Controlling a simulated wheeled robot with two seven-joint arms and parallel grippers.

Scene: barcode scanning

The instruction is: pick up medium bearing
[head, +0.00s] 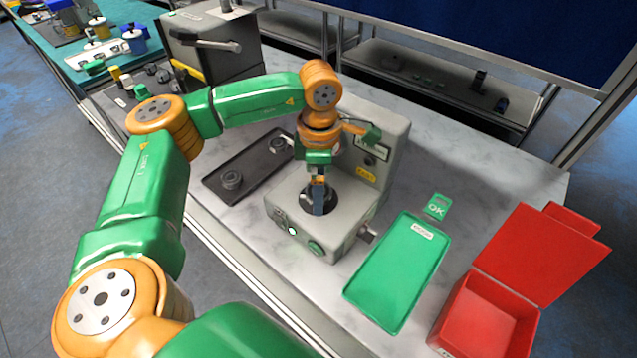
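A black tray (255,158) lies on the table left of a grey machine. A dark ring-shaped bearing (231,179) sits at its near end, and another bearing (278,146) sits at its far end. Which one is the medium bearing I cannot tell by size. My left gripper (318,207) points down into the dark round recess on the low front part of the grey machine (390,150). Its fingers are small and dark against the recess, so I cannot tell whether they hold anything. My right gripper is not in view.
Right of the machine lie a green tray (398,270), a small green OK sign (436,207) and an open red box (490,318). A grey box with a handle (210,45) stands behind on the left. The marble table is clear at the back right.

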